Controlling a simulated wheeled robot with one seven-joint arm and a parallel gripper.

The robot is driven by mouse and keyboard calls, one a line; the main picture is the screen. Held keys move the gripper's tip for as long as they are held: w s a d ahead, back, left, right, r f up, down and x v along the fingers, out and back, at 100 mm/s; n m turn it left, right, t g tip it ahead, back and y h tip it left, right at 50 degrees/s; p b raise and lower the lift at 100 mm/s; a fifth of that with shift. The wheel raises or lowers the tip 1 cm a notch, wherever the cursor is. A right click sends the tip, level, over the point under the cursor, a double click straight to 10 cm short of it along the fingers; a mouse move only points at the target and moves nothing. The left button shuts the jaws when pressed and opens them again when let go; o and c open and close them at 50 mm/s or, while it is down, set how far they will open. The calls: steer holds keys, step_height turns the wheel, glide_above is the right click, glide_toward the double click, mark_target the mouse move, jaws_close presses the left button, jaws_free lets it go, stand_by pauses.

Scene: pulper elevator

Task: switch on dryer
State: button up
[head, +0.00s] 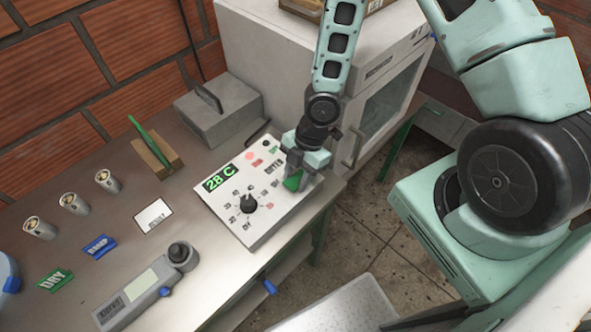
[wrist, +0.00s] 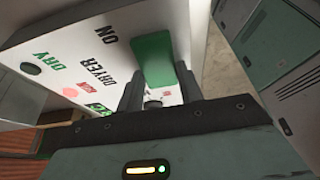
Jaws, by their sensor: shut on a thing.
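The white dryer control panel (head: 225,212) lies on the bench with a green "28 C" display (head: 222,178), a black dial (head: 248,204) and a small lit red lamp (head: 249,156). A green switch lever (head: 291,183) is at its right edge. My gripper (head: 299,172) is over that edge, shut on the lever. In the wrist view the green lever (wrist: 153,60) shows at my gripper (wrist: 160,80), with a finger on each side. The words "ON" and "DRYER" are printed beside it. The lever's base is partly hidden by the fingers.
A grey lidded box (head: 218,112) and a white cabinet dryer (head: 290,75) stand behind the panel. Several small cups (head: 73,203), a green DRY tag (head: 54,280), a blue tag (head: 99,246) and a handheld meter (head: 135,293) lie to the left. Tiled floor (head: 370,235) is open at right.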

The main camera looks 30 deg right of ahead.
mark_target(296, 180)
steer(key=o, duration=1)
step_height(296, 180, up, 10)
steer(key=shift+p, duration=0.55)
